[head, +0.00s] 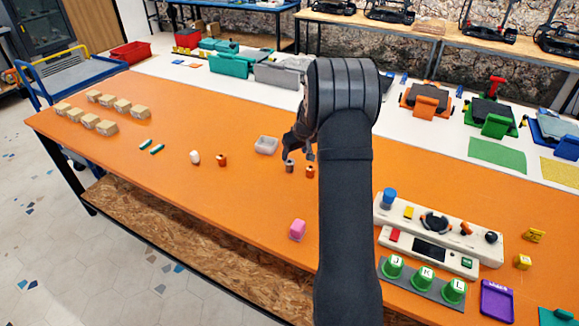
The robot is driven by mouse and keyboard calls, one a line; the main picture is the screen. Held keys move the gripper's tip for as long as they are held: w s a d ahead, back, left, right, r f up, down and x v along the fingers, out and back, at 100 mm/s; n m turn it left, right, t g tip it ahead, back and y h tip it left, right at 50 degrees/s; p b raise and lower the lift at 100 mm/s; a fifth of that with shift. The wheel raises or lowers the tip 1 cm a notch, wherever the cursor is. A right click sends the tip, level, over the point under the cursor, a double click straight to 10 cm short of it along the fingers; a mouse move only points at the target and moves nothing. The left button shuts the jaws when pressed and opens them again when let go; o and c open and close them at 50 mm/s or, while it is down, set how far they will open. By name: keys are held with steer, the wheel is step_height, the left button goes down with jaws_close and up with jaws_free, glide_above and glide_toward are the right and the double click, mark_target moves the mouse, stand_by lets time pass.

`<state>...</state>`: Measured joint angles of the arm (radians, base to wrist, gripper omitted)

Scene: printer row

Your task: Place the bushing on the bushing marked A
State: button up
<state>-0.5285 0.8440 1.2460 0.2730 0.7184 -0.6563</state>
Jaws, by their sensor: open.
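My gripper (298,153) is open, with its fingers pointing down over the orange table, partly hidden by my dark arm. Another orange-brown piece (221,160) and a white piece (195,157) stand farther left. All are small and cylindrical. I cannot read a letter A on any of them, and I cannot tell whether the fingers touch the grey piece.
A pink block (298,229) lies nearer. Green cups marked J, K and L (422,278) and a control panel (437,223) stand at the right. Several cardboard boxes (97,119) stand far left. The front middle of the table is mostly clear.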

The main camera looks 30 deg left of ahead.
mark_target(290, 162)
steer(key=shift+x, duration=1.25)
steer(key=x, duration=0.5)
steer(key=shift+s+a+f, duration=0.1)
steer(key=shift+s+a, duration=0.1)
steer(key=shift+s, duration=0.15)
steer(key=c, duration=1.2)
